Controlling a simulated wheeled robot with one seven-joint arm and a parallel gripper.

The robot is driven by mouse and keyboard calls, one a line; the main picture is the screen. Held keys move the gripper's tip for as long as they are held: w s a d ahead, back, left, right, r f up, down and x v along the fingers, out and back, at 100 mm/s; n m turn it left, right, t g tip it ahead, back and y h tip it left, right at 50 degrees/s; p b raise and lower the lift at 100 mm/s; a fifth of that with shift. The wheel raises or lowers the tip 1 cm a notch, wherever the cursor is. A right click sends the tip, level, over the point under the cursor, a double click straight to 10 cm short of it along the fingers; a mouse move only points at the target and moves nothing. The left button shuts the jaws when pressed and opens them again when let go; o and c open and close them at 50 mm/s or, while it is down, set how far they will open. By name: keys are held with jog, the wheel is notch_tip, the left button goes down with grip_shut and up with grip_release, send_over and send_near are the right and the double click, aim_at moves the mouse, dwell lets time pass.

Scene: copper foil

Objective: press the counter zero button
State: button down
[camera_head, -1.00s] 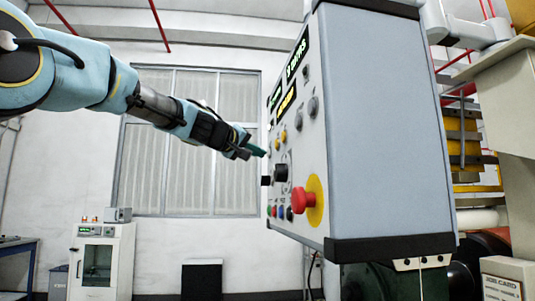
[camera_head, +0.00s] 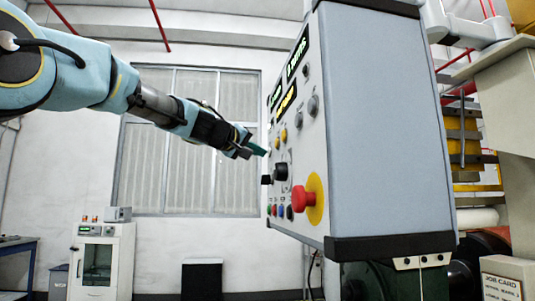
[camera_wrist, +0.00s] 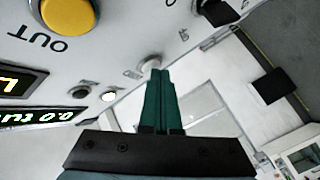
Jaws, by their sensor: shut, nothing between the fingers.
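My gripper (camera_head: 258,150) is shut, its green fingers together and empty. It points at the front of the grey control box (camera_head: 385,130) from the left. In the wrist view the green fingertips (camera_wrist: 158,72) are at a small pale round button (camera_wrist: 150,62) on the panel. The tips overlap its lower edge, and I cannot tell whether they touch it. The lettering beside this button is too blurred to read, so I cannot confirm that it is the counter zero button.
A red mushroom button (camera_head: 302,199) sticks out lower on the panel. Left of the panel is open air.

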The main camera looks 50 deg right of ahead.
jog(key=shift+w+a+b, duration=0.3)
jog(key=shift+w+a, duration=0.1)
jog(key=shift+a, duration=0.15)
jog(key=shift+w+a+b, duration=0.7)
jog(key=shift+w+a, duration=0.1)
jog(key=shift+a, duration=0.2)
jog(key=shift+w+a+b, duration=0.7)
jog(key=shift+w+a, duration=0.05)
jog(key=shift+a, duration=0.25)
